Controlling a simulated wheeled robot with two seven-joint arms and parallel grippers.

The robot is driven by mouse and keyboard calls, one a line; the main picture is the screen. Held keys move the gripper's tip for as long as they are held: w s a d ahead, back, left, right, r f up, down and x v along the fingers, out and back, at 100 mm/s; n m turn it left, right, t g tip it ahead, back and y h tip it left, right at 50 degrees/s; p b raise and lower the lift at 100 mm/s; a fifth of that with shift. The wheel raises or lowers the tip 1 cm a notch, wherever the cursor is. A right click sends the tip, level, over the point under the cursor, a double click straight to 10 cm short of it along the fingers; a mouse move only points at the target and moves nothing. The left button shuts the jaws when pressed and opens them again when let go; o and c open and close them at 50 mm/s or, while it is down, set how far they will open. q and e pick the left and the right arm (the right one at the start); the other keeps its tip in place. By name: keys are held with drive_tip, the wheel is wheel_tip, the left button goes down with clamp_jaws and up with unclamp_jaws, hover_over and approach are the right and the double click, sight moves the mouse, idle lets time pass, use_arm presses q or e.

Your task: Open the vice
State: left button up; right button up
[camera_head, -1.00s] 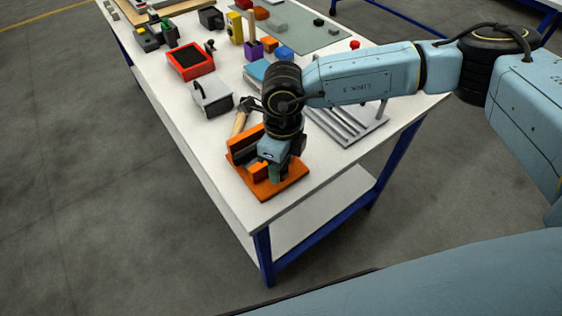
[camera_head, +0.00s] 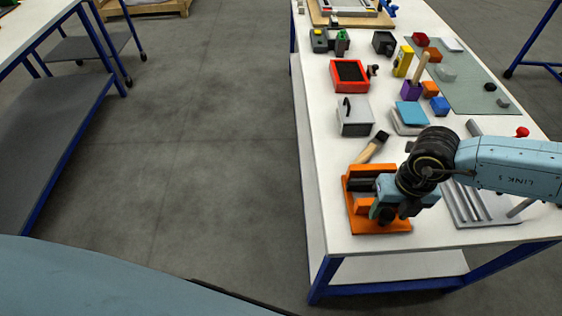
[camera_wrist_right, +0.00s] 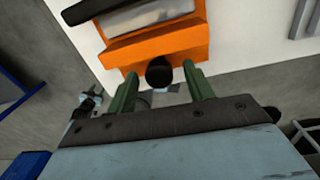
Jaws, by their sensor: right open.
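The orange vice (camera_head: 362,206) sits on the near end of the white table, with dark jaw faces. In the right wrist view its orange block (camera_wrist_right: 165,46) lies just ahead of the fingers, with a dark jaw and a grey strip beyond. A round black screw end or knob (camera_wrist_right: 158,73) sticks out of that block. My right gripper (camera_head: 384,213) is low over the vice's near right part. In the right wrist view its green fingers (camera_wrist_right: 160,76) are open, one on each side of the black knob, with gaps visible. My left gripper is not in view.
A hammer (camera_head: 374,147) lies just behind the vice. A grey box (camera_head: 355,118), a red tray (camera_head: 350,76) and a blue-topped block (camera_head: 411,113) stand farther back. A grey slotted rack (camera_head: 470,205) is to the right. The table's edge is close in front.

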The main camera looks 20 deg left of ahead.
sight(392, 213)
wheel_tip(392, 213, up, 14)
drive_tip(key=b, duration=0.1)
drive_tip(key=s+a+n+g+y, duration=0.1)
drive_tip(key=s+a+g+y, duration=0.2)
drive_tip(key=s+a+y, duration=0.6)
drive_tip(key=s+a+r+g+y, duration=0.1)
drive_tip(key=a+r+y, duration=0.1)
drive_tip(key=a, duration=0.3)
drive_tip(key=s+a+r+y, duration=0.2)
drive_tip(key=a+r, duration=0.3)
drive_tip(key=a, duration=0.1)
drive_tip(key=shift+s+a+g, duration=0.25)
drive_tip(key=shift+g, duration=0.15)
drive_tip(key=shift+f, duration=0.1)
